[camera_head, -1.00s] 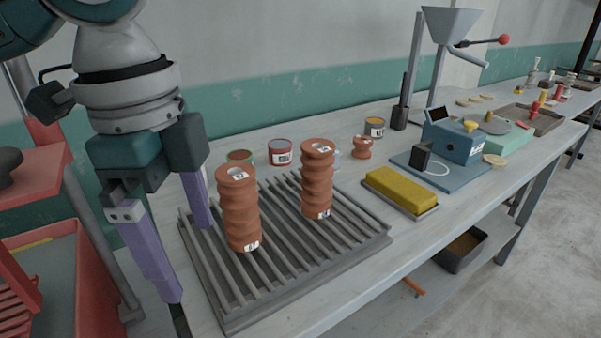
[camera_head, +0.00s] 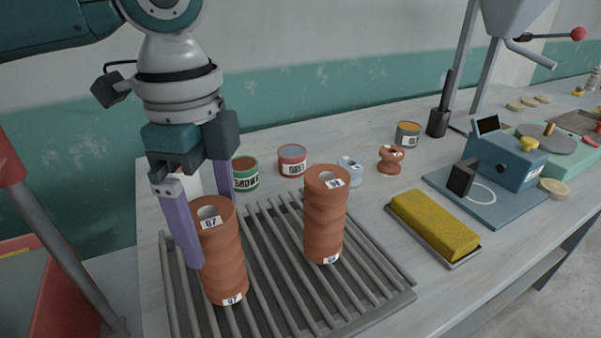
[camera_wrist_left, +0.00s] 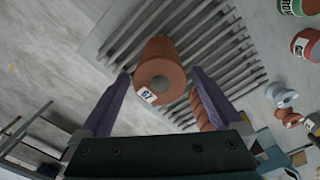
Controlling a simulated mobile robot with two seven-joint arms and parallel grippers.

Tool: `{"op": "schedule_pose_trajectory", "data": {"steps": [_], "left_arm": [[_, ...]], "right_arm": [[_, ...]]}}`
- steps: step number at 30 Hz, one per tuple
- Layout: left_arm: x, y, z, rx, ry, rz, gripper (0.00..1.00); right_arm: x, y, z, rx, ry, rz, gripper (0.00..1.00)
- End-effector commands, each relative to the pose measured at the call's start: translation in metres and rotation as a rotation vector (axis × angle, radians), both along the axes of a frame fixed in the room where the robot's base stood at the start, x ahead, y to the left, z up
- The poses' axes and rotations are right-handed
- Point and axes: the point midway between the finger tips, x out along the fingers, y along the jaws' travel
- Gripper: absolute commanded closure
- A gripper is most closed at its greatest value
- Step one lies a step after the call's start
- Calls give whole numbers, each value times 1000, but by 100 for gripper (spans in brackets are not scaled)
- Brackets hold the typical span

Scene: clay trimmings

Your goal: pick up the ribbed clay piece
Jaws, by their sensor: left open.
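Two ribbed, reddish-brown clay pieces stand upright on a grey slatted rack (camera_head: 285,270). The left one (camera_head: 224,262) has a "67" label at top and bottom; the right one (camera_head: 325,215) also carries white labels. My left gripper (camera_head: 212,232) points down at the left piece, open, with one purple finger in front of it and the other partly hidden behind it. In the left wrist view, the piece labelled 67 (camera_wrist_left: 158,72) lies between the fingertips (camera_wrist_left: 158,84), with gaps at both sides. The other piece (camera_wrist_left: 207,108) is partly hidden by a finger there.
Behind the rack stand a green-labelled can (camera_head: 245,174), a red can (camera_head: 291,160) and a small brown spool-shaped piece (camera_head: 391,159). A yellow block (camera_head: 433,223) on a tray and a blue machine (camera_head: 505,160) stand to the right.

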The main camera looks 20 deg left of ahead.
Motion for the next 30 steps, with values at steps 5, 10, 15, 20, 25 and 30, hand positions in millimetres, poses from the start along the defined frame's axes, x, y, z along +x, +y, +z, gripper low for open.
{"op": "schedule_pose_trajectory", "data": {"steps": [5,10,15,20,25,30], "left_arm": [[-2,2,-28,2,6,1,0],[-1,2,-47,2,1,0,0],[-1,2,-49,1,0,-1,0],[-1,2,-49,1,0,-1,10],[-1,2,-48,1,0,0,29],[-1,2,-48,1,0,0,48]], "right_arm": [[0,0,3,0,1,1,33],[0,0,1,0,1,1,33],[0,0,1,-1,0,1,33],[0,0,1,-1,0,1,33],[1,0,1,-1,-1,1,33],[1,0,2,-1,-2,1,33]]}}
